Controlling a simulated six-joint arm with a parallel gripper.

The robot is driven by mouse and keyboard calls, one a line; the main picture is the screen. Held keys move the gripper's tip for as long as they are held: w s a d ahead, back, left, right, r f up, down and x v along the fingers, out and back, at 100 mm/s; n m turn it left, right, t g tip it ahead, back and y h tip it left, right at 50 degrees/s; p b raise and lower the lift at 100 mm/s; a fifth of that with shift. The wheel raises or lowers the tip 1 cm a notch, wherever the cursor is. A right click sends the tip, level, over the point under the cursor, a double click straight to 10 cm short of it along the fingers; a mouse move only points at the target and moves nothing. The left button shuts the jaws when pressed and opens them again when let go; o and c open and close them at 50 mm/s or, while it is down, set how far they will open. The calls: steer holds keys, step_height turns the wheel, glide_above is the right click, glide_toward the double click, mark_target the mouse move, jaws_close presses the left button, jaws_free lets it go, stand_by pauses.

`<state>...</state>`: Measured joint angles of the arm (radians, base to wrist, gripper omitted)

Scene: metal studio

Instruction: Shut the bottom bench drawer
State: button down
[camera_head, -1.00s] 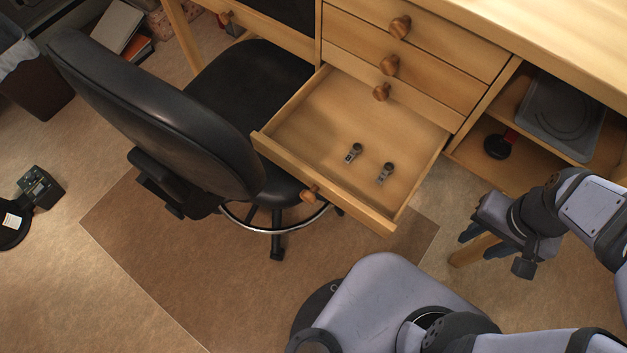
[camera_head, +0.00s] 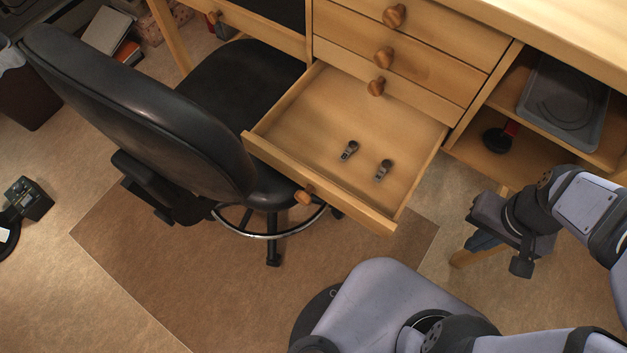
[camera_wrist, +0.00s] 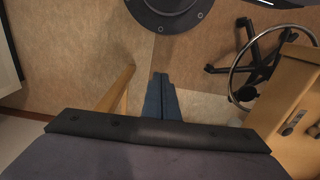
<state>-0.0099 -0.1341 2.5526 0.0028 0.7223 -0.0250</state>
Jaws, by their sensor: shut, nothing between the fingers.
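The bottom bench drawer (camera_head: 352,136) is pulled well out, below the other closed drawers. Its front panel (camera_head: 316,185) carries a round wooden knob (camera_head: 304,197). Two small metal parts lie inside, one at the middle (camera_head: 348,150) and one toward the right (camera_head: 383,169). My gripper (camera_head: 478,240) is to the right of the drawer, apart from it, near a table leg. In the wrist view my gripper (camera_wrist: 162,95) is shut and empty, its blue fingers together. The drawer (camera_wrist: 290,110) shows at the right edge of that view, with the metal parts in it.
A black office chair (camera_head: 150,110) stands close to the drawer's left side, its foot ring (camera_head: 268,236) under the drawer front. A wooden leg (camera_head: 478,250) stands beside my gripper. Open shelves (camera_head: 520,155) hold a grey tray (camera_head: 563,105).

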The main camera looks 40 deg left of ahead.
steer(key=w+a+r+n+p, duration=0.2)
steer(key=w+a+r+n, duration=0.1)
steer(key=a+r+n, duration=0.3)
step_height(320, 180, up, 12)
steer(key=n+g+p, duration=0.1)
steer(key=n+g, duration=0.3)
steer(key=n, duration=2.6)
glide_above(325, 186)
steer(key=s, duration=0.2)
steer(key=shift+w+d+f+b, duration=0.15)
steer(key=shift+f+b, duration=0.25)
steer(key=shift+f, duration=1.25)
steer(key=shift+w+f+b, duration=0.2)
steer(key=shift+f+b, duration=0.25)
steer(key=shift+f, duration=1.2)
steer(key=shift+w+d+f+b, duration=0.15)
steer(key=shift+f+b, duration=0.25)
steer(key=shift+f, duration=1.25)
